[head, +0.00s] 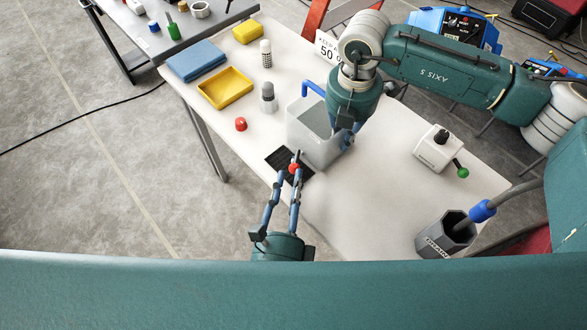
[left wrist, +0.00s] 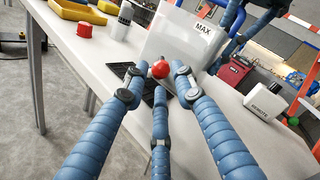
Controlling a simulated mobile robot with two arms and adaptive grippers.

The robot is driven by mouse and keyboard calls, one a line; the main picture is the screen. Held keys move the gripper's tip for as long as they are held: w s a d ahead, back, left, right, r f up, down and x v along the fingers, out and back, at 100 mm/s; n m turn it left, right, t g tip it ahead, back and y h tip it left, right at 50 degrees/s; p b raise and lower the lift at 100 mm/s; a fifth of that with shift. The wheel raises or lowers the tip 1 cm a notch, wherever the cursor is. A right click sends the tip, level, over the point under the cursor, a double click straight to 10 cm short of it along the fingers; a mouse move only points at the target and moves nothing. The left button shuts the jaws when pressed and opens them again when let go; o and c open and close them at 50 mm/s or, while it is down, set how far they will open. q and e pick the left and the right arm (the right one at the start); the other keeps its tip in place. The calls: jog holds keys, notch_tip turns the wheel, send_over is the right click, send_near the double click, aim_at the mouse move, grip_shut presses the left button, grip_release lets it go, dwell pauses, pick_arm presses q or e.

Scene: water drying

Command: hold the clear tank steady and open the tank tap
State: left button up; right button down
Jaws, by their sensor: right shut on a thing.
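The clear tank (head: 308,142) stands on the white table, its MAX mark showing in the left wrist view (left wrist: 180,42). The red tap knob (head: 294,168) is at the tank's near side, low down, and it also shows in the left wrist view (left wrist: 160,69). My left gripper (head: 289,166) has its blue fingers spread around the knob, with small gaps on both sides in the left wrist view (left wrist: 157,80). My right gripper (head: 350,130) is shut on the tank's right wall; its fingertips are partly hidden by the tank and my arm.
A black grid (head: 280,160) lies beneath the tap. A red cap (head: 241,124), grey-topped bottle (head: 269,98), yellow tray (head: 225,88) and blue cloth-like block (head: 196,61) are to the left. The table's middle right is clear.

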jog(key=shift+s+d+f, duration=0.1)
pick_arm(q)
jog(key=s+a, duration=0.1)
jog(key=s, duration=0.7)
jog(key=shift+a, duration=0.15)
jog(key=shift+w, duration=0.15)
pick_arm(e)
jog(key=c, duration=1.8)
grip_release()
jog(key=shift+o, duration=0.2)
